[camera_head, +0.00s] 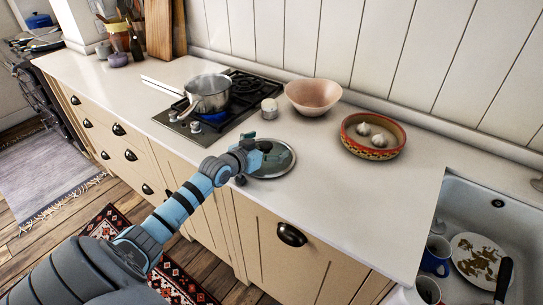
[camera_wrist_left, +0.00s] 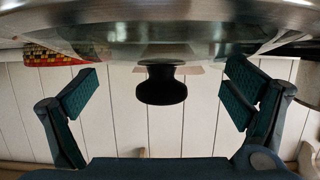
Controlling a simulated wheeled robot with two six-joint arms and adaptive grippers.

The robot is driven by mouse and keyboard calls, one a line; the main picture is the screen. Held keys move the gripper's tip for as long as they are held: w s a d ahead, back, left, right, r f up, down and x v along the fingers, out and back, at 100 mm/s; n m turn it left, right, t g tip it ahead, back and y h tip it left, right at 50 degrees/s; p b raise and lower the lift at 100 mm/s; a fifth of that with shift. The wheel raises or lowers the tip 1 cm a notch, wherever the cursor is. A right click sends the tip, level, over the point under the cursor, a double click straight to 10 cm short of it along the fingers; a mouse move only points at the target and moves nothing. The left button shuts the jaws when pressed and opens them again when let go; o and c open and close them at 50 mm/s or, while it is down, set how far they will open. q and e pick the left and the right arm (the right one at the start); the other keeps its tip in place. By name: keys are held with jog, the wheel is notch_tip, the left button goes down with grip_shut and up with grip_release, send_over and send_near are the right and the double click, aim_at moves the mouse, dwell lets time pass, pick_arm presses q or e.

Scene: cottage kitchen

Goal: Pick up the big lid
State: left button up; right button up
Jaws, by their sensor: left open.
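The big lid (camera_head: 276,165) is round glass with a steel rim and lies flat on the white counter, in front of the hob. My left gripper (camera_head: 250,154) is at the lid's left side in the head view and hides part of it. In the left wrist view, which looks upside down, the lid (camera_wrist_left: 200,32) fills the top edge and its dark knob (camera_wrist_left: 161,88) points down in the picture. The two open fingers of my left gripper (camera_wrist_left: 160,95) stand apart on either side of the knob, with clear gaps. My right gripper is not in view.
A steel saucepan (camera_head: 208,92) stands on the gas hob (camera_head: 180,118). The sink (camera_head: 462,205) holds dishes at right. Counter right of the lid is clear.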

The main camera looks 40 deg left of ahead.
pick_arm(q)
jog(key=shift+s+a+r, duration=0.15)
jog(key=shift+s+r, duration=0.15)
jog(key=shift+s, duration=0.25)
jog(key=c, duration=1)
jog(key=shift+w, duration=0.1)
jog(key=c, duration=0.9)
jog(key=shift+d+f, duration=0.15)
jog(key=shift+d, duration=0.05)
jog(key=shift+c, duration=1.2)
